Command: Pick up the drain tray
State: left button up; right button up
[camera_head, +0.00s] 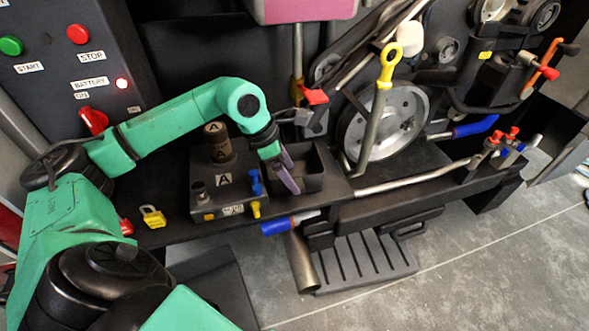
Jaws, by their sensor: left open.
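My left gripper (289,174) has purple-grey fingers that point down and right, beside the box labelled A. It is open, with nothing seen between its fingers. A black open-topped tray (312,183) sits on the dark bench just right of the fingers; its left part is partly hidden by them. I take this to be the drain tray, though no label on it can be read. The fingers overlap its left wall in the picture; I cannot tell whether they touch it. My right gripper is not in view.
The black box labelled A (223,181) stands left of the gripper. A yellow padlock (152,217) lies on the bench. A large grey wheel (398,125) with a yellow-topped dipstick (388,66) stands behind right. A slatted black step (365,262) is below at the floor.

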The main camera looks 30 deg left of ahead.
aim_at(297, 183)
pick_arm(q)
jog(key=p+x, duration=0.1)
jog(key=x, duration=0.5)
jog(key=shift+f, duration=0.3)
jog(key=shift+w+f, duration=0.1)
jog(key=c, duration=1.4)
grip_shut()
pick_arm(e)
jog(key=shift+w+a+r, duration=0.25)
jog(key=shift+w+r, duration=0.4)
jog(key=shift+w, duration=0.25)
